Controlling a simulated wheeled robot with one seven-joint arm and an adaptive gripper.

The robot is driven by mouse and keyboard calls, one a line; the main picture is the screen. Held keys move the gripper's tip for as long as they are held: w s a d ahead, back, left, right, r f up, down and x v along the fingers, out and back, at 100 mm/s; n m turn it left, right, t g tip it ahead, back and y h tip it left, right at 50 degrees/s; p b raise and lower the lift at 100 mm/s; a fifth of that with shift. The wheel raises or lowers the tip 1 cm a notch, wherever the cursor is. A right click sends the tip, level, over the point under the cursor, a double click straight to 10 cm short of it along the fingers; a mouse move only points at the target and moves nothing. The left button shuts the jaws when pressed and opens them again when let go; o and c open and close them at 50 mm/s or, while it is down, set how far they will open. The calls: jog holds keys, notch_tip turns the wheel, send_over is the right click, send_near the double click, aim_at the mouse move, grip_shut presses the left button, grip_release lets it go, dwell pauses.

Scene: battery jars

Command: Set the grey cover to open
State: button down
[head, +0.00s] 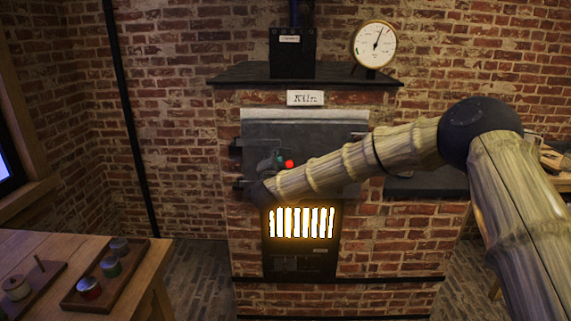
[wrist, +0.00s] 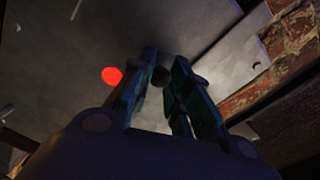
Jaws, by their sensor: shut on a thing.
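The grey cover (head: 330,130) is a flat metal panel on the front of the brick kiln, under the "Kiln" sign. It also fills the upper part of the wrist view (wrist: 220,85). My gripper (head: 268,164) is at the left part of the cover. In the wrist view its fingers (wrist: 165,68) are shut on a small dark round knob (wrist: 160,77) in front of the grey metal. A red spot (head: 289,163) shows just right of the gripper.
A glowing grate (head: 302,221) is below the cover. A shelf (head: 235,77) above holds a dark box (head: 292,55) and a round gauge (head: 375,45). A wooden table (head: 125,260) with trays of small jars stands at the lower left.

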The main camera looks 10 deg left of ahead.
jog(key=shift+r, duration=0.15)
jog(key=c, duration=1.3)
grip_release()
jog(key=shift+d, duration=0.1)
jog(key=s+d, duration=0.1)
jog(key=s, duration=1)
jog(key=shift+s+d, duration=0.2)
jog(key=shift+s, duration=0.2)
